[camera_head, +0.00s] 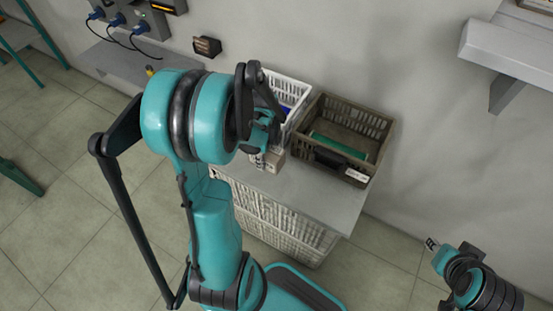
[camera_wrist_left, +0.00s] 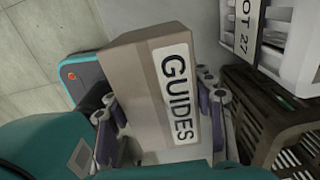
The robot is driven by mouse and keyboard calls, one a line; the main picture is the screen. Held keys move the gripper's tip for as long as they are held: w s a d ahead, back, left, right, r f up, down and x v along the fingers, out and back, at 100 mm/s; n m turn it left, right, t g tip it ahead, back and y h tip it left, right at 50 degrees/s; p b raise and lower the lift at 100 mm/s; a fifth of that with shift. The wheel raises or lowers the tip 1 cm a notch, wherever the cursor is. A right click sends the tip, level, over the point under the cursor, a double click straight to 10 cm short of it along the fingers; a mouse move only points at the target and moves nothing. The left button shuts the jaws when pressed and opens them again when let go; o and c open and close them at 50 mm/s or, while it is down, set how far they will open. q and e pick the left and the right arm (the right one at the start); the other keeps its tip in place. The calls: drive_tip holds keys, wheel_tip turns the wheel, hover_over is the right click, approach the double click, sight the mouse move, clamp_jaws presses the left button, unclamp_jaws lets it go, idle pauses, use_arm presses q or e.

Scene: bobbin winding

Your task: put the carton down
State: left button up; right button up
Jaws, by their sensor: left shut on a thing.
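The carton (camera_wrist_left: 145,85) is a brown-grey box with a white label reading GUIDES, large in the left wrist view. It shows small in the head view (camera_head: 274,158), partly hidden by my left gripper (camera_head: 266,143). In the left wrist view the fingers of my left gripper (camera_wrist_left: 160,100) are on both sides of the carton, shut on it. The carton is over the left part of the grey table (camera_head: 315,195), in front of the crates; I cannot tell whether it touches the top. My right arm's end (camera_head: 436,247) is low at the right, its fingers unclear.
A white crate (camera_head: 297,86) with something blue in it stands at the back of the table. A brown crate (camera_head: 385,128) with a green item stands beside it. A white basket (camera_head: 262,222) is under the table. The front right of the tabletop is clear.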

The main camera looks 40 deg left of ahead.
sight(267, 167)
use_arm(q)
wheel_tip(267, 167, down, 6)
drive_tip(key=shift+f+b, duration=0.15)
drive_tip(key=shift+b, duration=1.05)
drive_tip(key=shift+f, duration=0.1)
drive_tip(key=o, duration=1.3)
drive_tip(key=shift+c, duration=0.2)
